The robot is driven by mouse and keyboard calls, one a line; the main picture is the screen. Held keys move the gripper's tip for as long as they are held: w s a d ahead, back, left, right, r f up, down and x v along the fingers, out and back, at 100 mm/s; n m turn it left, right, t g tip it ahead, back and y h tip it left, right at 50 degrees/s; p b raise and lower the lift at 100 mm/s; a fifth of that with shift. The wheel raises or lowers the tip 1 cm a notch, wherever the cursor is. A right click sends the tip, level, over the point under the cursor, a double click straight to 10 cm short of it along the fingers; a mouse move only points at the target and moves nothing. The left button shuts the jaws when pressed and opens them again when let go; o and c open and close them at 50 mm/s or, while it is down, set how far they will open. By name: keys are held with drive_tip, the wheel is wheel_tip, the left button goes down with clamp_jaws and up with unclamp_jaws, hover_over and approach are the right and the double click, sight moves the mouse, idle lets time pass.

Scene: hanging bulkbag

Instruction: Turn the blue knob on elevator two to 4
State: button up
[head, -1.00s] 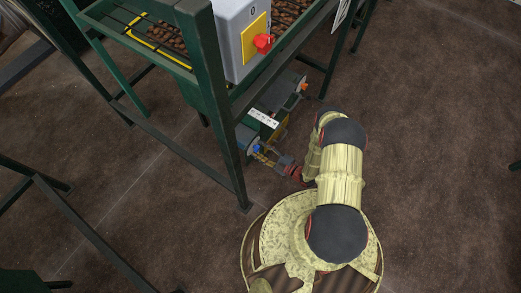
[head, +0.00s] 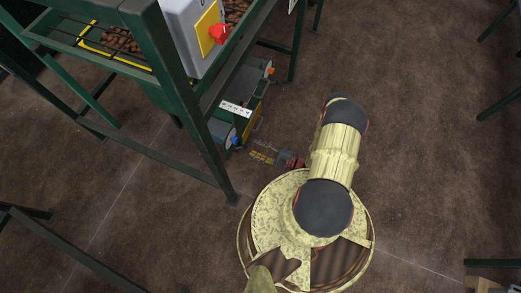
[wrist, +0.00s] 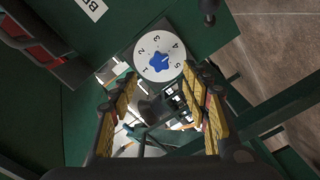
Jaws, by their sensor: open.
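The blue knob (wrist: 159,62) sits on a round white dial (wrist: 148,73) marked 1 to 5 in the wrist view. Its exact setting is too small to read surely. In the head view the knob (head: 234,141) shows low on the side of the green machine (head: 247,121). My gripper (wrist: 160,75) is open, with the knob seen beyond and between its yellow-padded fingertips. In the head view my gripper (head: 258,156) is low beside the machine, to the lower right of the knob, with a gap between them.
A green frame post (head: 192,105) stands left of my gripper. A grey box with a red knob (head: 219,33) is above. An orange knob (head: 269,68) is at the machine's far end. Brown floor to the right is clear.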

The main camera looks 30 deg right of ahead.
drive_tip(key=shift+v, duration=0.85)
